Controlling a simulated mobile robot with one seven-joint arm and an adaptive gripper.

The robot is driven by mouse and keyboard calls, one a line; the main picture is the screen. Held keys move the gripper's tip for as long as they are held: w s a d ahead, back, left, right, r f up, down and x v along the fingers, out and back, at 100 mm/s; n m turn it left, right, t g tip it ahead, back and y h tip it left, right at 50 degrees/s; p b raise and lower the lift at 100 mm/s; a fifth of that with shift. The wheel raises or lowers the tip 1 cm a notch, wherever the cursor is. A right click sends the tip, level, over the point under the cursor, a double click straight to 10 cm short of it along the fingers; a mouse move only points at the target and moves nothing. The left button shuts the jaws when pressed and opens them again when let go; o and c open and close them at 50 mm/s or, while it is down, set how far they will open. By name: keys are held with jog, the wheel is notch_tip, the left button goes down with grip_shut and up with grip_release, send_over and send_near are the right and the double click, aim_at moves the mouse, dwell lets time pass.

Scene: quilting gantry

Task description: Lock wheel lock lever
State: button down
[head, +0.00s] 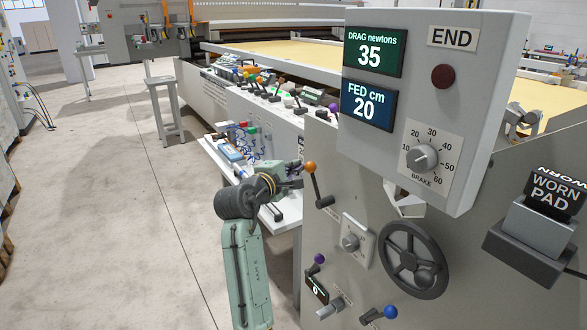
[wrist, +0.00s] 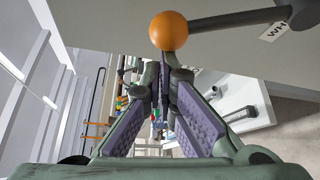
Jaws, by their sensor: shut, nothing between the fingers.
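A lever with an orange ball knob (head: 310,167) sticks up from the grey machine panel, above and left of the black handwheel (head: 413,225). In the wrist view the orange ball (wrist: 169,31) sits at the top centre, its dark rod running right to a pivot beside a label starting "WH". My gripper (head: 300,172) is just left of the ball in the head view. In the wrist view my gripper (wrist: 161,75) has its purple-padded fingers closed together at the tips, with nothing between them. The tips look close to the ball; I cannot tell whether they touch it.
A purple-knobbed lever (head: 319,259) and a blue-knobbed lever (head: 390,312) sit lower on the panel. A control box (head: 497,130) with displays and a brake dial overhangs it. A "WORN PAD" block (head: 540,225) juts out at right. Open floor (head: 110,220) lies left.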

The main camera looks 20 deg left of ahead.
aim_at(310, 170)
jog(key=shift+s+d+r, duration=0.1)
jog(key=shift+d+r, duration=0.05)
jog(key=s+d+m+t+b, duration=0.1)
jog(key=m+b, duration=0.1)
jog(key=s+d+r+m+t+b, duration=0.1)
jog(key=d+m+b, duration=0.1)
jog(key=b, duration=0.1)
jog(key=s+d+m+t+h+b, duration=0.1)
jog(key=s+d+m+b, duration=0.1)
jog(key=b, duration=0.1)
jog(key=shift+r+m+t, duration=0.3)
jog(key=shift+r+t, duration=0.05)
jog(key=shift+t, duration=0.05)
jog(key=shift+s+d+r+m+t+h+b, duration=0.15)
jog(key=shift+s+d+m+h+b, duration=0.25)
jog(key=shift+s+d+m+b, duration=0.4)
jog(key=shift+s+d+f+m+t+h+b, duration=0.1)
jog(key=shift+s+d+m+t+h+b, duration=0.25)
jog(key=shift+d+m+b, duration=0.6)
jog(key=shift+s+d, duration=0.1)
jog(key=shift+s, duration=0.1)
jog(key=shift+r, duration=0.1)
